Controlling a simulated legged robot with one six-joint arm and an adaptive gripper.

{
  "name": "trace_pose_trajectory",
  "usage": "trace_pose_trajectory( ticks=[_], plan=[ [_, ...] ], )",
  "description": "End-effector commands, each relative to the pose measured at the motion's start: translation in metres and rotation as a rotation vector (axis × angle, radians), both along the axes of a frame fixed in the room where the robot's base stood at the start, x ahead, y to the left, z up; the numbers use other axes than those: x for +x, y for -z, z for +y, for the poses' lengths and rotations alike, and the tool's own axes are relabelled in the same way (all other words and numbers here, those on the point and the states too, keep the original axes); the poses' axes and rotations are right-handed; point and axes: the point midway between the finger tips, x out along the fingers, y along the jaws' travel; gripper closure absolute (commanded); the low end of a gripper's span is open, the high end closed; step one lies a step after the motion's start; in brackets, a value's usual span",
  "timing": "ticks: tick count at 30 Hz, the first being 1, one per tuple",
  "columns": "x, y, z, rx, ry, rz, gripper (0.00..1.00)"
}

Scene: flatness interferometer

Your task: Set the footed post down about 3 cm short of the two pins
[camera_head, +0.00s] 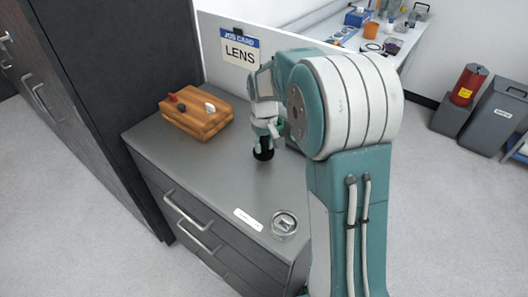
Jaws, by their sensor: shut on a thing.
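My gripper (264,135) points down over the middle of the grey cabinet top, shut on the footed post. The dark lower part of the footed post (263,153) shows just below the fingers, upright, at or close to the cabinet top; I cannot tell whether it touches. Its upper part is hidden by the fingers. I cannot make out the two pins; my arm covers the area to the right of the gripper.
A wooden block (197,117) with small red, black and pale pieces stands at the back left. A round metal dish (284,224) and a white label (248,219) are near the front edge. A white panel behind bears a LENS card (239,51). The cabinet top (205,170) left of the gripper is clear.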

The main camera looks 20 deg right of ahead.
Motion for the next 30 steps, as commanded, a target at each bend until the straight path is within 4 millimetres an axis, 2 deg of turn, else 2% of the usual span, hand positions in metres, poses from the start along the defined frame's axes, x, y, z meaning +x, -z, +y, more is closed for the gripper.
trace_pose_trajectory(
  ticks=[3, 6, 15, 16, 17, 18, 30],
  plan=[
    [-0.001, 0.021, -0.001, 0.001, 0.001, 0.004, 1.00],
    [0.000, 0.031, -0.001, 0.001, 0.001, 0.002, 1.00],
    [0.000, 0.033, -0.001, 0.000, 0.001, 0.001, 1.00],
    [0.000, 0.033, -0.001, 0.000, 0.001, 0.002, 0.52],
    [0.000, 0.032, -0.001, 0.000, 0.001, 0.002, 0.39],
    [0.000, 0.032, -0.001, 0.000, 0.001, 0.002, 0.31],
    [0.000, 0.030, -0.001, 0.000, 0.001, 0.000, 0.31]
  ],
)
